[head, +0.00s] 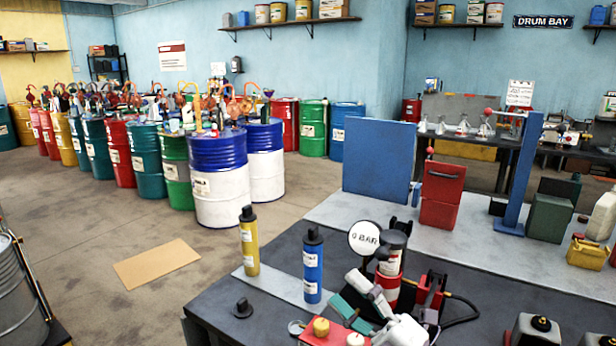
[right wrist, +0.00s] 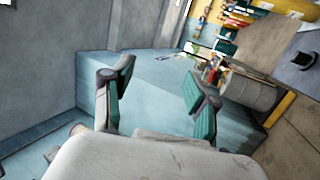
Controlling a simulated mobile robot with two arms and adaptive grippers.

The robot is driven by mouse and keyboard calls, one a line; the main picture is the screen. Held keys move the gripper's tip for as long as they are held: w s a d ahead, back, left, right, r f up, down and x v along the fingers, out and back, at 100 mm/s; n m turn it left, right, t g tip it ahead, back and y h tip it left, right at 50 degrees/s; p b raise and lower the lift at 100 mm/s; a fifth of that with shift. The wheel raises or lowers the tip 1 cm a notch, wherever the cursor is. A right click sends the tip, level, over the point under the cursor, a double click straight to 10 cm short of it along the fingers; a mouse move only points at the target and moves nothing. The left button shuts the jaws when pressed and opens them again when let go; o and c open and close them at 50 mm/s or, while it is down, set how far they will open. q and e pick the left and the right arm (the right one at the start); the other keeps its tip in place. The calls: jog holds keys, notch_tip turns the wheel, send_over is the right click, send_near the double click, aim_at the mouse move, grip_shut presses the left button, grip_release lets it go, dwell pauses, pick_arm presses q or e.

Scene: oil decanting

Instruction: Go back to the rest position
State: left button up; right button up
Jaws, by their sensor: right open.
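My right gripper (head: 351,293) is at the front of the dark workbench (head: 270,275), its teal finger pads spread apart with nothing between them. In the right wrist view the same gripper (right wrist: 160,80) shows two teal-padded fingers, open and empty. My left gripper is in neither view. A blue bottle (head: 313,265) stands upright just left of the right gripper, apart from it. A yellow bottle (head: 249,241) stands upright farther left on a pale strip (head: 280,287).
A round white gauge (head: 364,238) and a dark-topped canister (head: 392,258) stand close behind the gripper. A red tray (head: 318,337) is at the bench's front. Blue-and-white drums (head: 219,180) stand beyond open floor. A cardboard sheet (head: 157,263) lies on that floor.

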jog(key=w+d+f+m+t+h, duration=0.1)
jog(key=d+f+m+t+h, duration=0.55)
jog(key=m+h, duration=0.65)
jog(key=s+d+f+m+g+h, duration=0.3)
jog(key=d+f+m+g, duration=0.15)
jog(key=f, duration=0.25)
jog(key=s+d+f+m+g+h, duration=0.3)
jog(key=s+d+f+m+g, duration=0.15)
jog(key=f, duration=0.25)
jog(key=s+a+f+m+g+y, duration=0.1)
jog(key=s+f+g, duration=0.45)
jog(key=s, duration=0.45)
jog(key=s+a+f+m+g+y, duration=0.1)
jog(key=s+f+m+g, duration=0.1)
jog(key=s+f+g, duration=0.5)
jog(key=s+f+t, duration=0.2)
jog(key=s+f, duration=0.1)
jog(key=f, duration=2.1)
jog(key=s+d+f+g, duration=0.1)
jog(key=s+d+f, duration=0.2)
jog(key=s+f, duration=1.3)
jog(key=shift+s+d+f+n, duration=0.15)
jog(key=shift+s+f+n, duration=0.1)
jog(key=shift+f+n, duration=0.05)
